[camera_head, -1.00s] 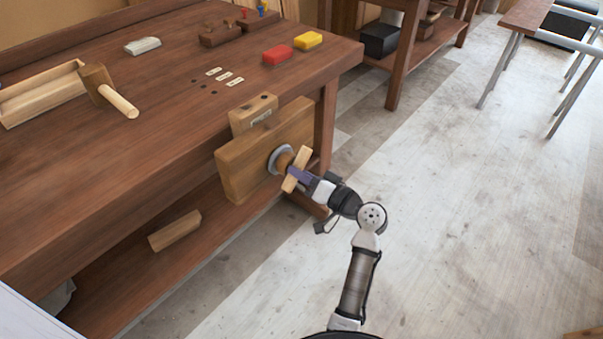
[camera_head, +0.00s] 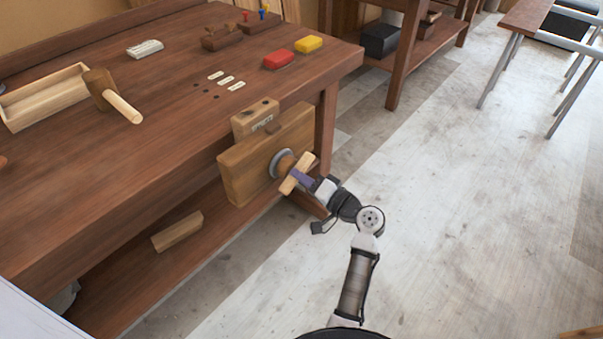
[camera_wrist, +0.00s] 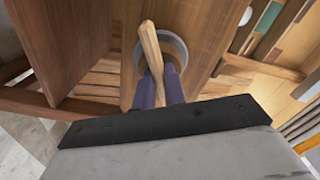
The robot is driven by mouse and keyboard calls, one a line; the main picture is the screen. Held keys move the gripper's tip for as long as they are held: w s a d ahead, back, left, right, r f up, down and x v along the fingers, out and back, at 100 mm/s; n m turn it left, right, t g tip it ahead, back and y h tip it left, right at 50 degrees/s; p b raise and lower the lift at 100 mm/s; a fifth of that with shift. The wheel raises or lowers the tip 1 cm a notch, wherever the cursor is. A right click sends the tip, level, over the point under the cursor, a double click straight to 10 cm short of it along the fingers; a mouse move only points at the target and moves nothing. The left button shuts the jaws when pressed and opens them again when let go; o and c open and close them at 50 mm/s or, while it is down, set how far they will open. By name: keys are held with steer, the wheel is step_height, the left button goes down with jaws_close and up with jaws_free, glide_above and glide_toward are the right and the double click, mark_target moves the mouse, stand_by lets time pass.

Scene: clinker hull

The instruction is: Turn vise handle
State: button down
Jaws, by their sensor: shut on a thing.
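The wooden vise (camera_head: 240,168) is mounted on the front of the workbench near its right corner. Its light wooden handle bar (camera_head: 297,174) crosses a round hub with a grey ring (camera_head: 281,163) and lies tilted, upper end to the right. My gripper (camera_head: 300,178) has its purple fingers shut on the handle near the hub. In the wrist view the handle (camera_wrist: 151,48) runs between the two fingers (camera_wrist: 159,88), tilted slightly from upright. The fingers hide part of the hub.
The bench top (camera_head: 150,130) holds a mallet (camera_head: 113,95), an open wooden box (camera_head: 45,95), and red (camera_head: 278,60) and yellow (camera_head: 309,44) blocks. A wood block (camera_head: 177,232) lies on the lower shelf. The floor (camera_head: 450,220) to the right is clear.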

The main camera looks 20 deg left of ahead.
steer(key=shift+d+m+p, duration=0.15)
steer(key=shift+m+p, duration=1.3)
steer(key=shift+m, duration=0.85)
steer(key=c, duration=1.5)
jaws_free()
steer(key=shift+d+r, duration=0.1)
steer(key=shift+d, duration=0.05)
steer(key=shift+o, duration=0.2)
steer(key=b+v, duration=0.3)
steer(key=v, duration=1)
steer(key=shift+s+d+b, duration=0.15)
steer(key=shift+d+b, duration=0.15)
steer(key=shift+b, duration=0.05)
steer(key=shift+c, duration=0.2)
